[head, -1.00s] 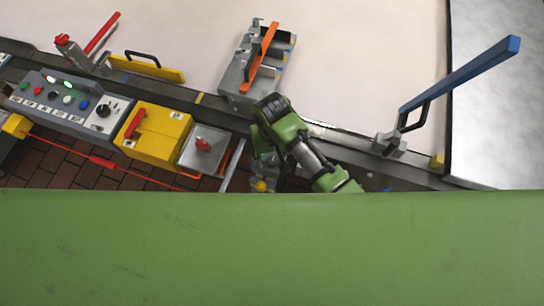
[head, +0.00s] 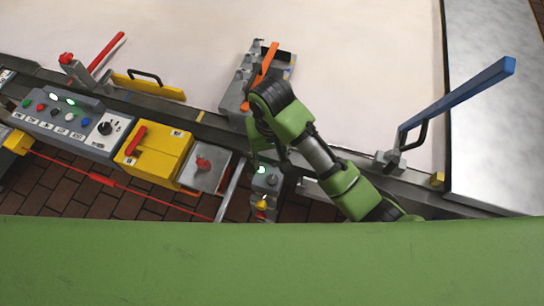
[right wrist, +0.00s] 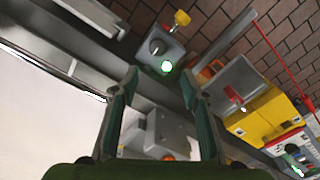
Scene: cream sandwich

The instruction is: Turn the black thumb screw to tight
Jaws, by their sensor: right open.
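My right gripper (head: 268,157) is open and points down over the front rail; its two fingers frame the right wrist view (right wrist: 159,82). Near its fingertips, at the rail's front edge, is a small grey box (head: 257,190) with a lit green lamp, a dark knob (head: 272,180) and a yellow knob. In the right wrist view this dark knob (right wrist: 157,47) lies just beyond the fingertips, apart from them. I cannot tell for sure that it is the black thumb screw or read its setting. My left gripper is not in view.
A grey fixture with an orange lever (head: 265,62) stands behind my gripper. To the left are a yellow box (head: 165,150) with a red handle and a control panel (head: 55,118). A blue lever (head: 460,92) rises at the right. The pale belt (head: 370,60) is clear.

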